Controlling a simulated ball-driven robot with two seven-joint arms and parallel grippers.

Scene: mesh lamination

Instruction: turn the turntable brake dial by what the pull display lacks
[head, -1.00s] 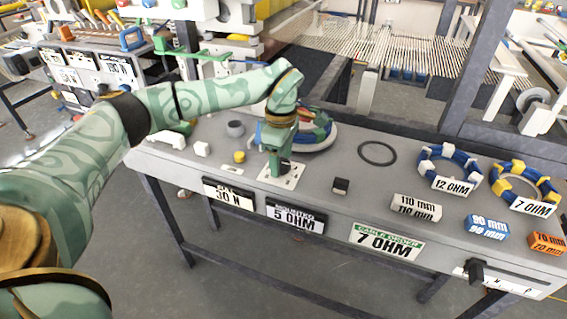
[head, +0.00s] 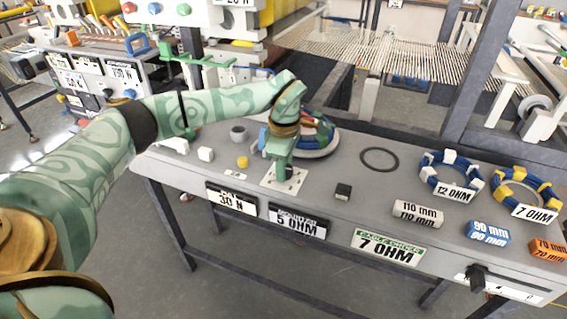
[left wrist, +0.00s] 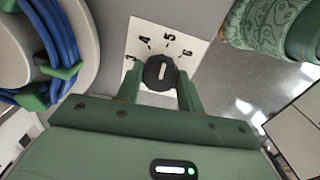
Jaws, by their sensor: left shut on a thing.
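The brake dial (left wrist: 160,72) is a black round knob with a white mark, on a white plate (left wrist: 190,32) with black numbers; 4, 5 and 6 are legible. The mark points roughly toward the 5. My left gripper (left wrist: 159,84) is shut on the dial, one finger on each side. In the head view my left gripper (head: 279,172) points down at the dial plate (head: 296,184), hiding most of the dial. The turntable (head: 326,151) beside it carries a blue cable coil. A front sign (head: 232,201) reads 30 N. A display (head: 232,3) at the top edge is cut off.
Signs reading 5 OHM (head: 297,222) and 7 OHM (head: 387,247) hang on the table front. A yellow knob (head: 242,162) and white blocks are left of the gripper.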

